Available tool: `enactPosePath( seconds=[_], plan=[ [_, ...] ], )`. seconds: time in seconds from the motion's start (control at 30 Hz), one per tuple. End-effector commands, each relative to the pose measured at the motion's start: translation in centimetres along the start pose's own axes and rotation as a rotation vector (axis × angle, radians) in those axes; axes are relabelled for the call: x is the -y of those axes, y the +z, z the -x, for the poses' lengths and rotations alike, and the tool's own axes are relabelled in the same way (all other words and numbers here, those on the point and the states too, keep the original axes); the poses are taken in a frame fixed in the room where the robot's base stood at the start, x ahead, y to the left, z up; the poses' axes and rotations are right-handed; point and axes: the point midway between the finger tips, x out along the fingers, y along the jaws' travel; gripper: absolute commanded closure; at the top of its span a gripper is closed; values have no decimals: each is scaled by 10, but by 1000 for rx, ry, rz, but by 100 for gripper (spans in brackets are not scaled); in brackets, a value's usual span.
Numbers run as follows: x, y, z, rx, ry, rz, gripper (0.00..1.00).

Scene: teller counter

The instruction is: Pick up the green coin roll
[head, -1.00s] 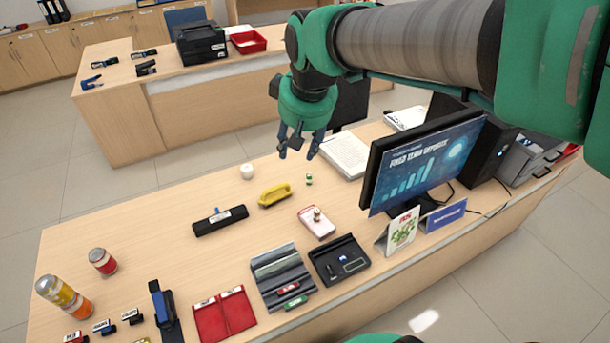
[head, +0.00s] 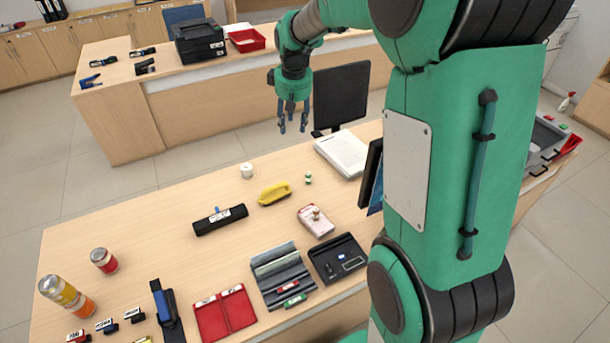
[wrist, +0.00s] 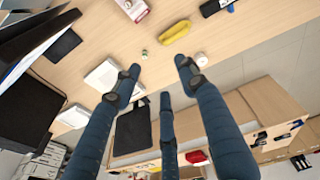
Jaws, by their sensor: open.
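A green roll-shaped piece (head: 295,301) lies beside a red one (head: 288,286) in the grey slotted tray (head: 271,259) at the counter's front. A small upright green-and-white piece (head: 308,179) stands farther back, right of the yellow object; it also shows in the wrist view (wrist: 144,54). I cannot tell for certain which is the green coin roll. My gripper (head: 292,122) hangs beyond the counter's back edge, fingers down, spread and empty. In the wrist view my gripper (wrist: 157,70) has its fingers apart with nothing between them.
A yellow object (head: 274,194), a white cup-like piece (head: 247,171) and a paper stack (head: 343,153) stand near the back edge. My arm covers most of the monitor (head: 371,176). The counter's left middle is clear.

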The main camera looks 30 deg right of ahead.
Motion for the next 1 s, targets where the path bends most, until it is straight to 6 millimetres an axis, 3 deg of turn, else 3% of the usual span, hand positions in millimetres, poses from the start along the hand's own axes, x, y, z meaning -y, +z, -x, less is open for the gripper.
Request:
enactPosePath(
  seconds=[0.5,1.0],
  plan=[
    [-66,-50,-124,81,-30,60,58],
    [-122,-64,-265,150,-69,120,58]
  ],
)
